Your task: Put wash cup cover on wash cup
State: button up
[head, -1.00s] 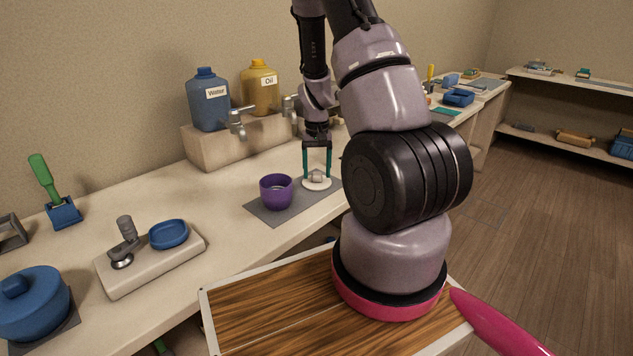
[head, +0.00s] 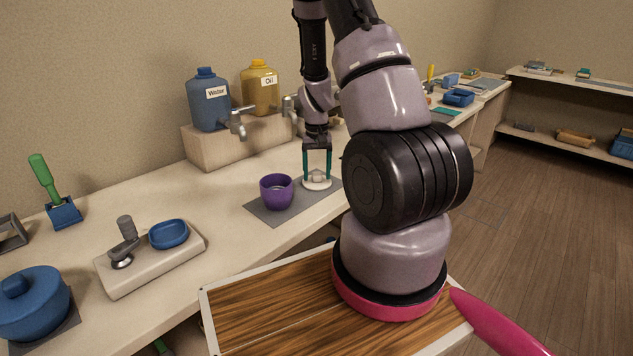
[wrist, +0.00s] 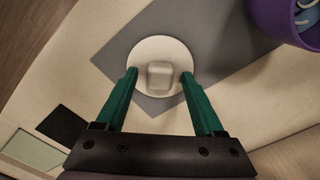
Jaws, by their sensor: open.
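The purple wash cup (head: 276,192) stands upright and uncovered on a grey mat (head: 268,215) on the counter. It also shows at the top right corner of the wrist view (wrist: 264,22), with something light blue inside. The white round wash cup cover (head: 317,184) lies flat to the right of the cup, near the mat's right part; its square knob shows in the wrist view (wrist: 160,75). My gripper (head: 317,178) points down over the cover. Its green fingers (wrist: 159,74) stand open, one on each side of the knob, with gaps visible between knob and fingers.
Behind the cup, a block carries a blue Water jug (head: 208,100) and a yellow Oil jug (head: 260,88) with metal taps (head: 237,123). A blue dish (head: 169,234) on a pale base and a blue lidded pot (head: 30,302) stand to the left. The counter between is clear.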

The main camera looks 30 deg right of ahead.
aim_at(317, 173)
grip_shut()
jog(key=shift+r, duration=0.5)
dwell(0.5)
jog(key=shift+r, duration=1.6)
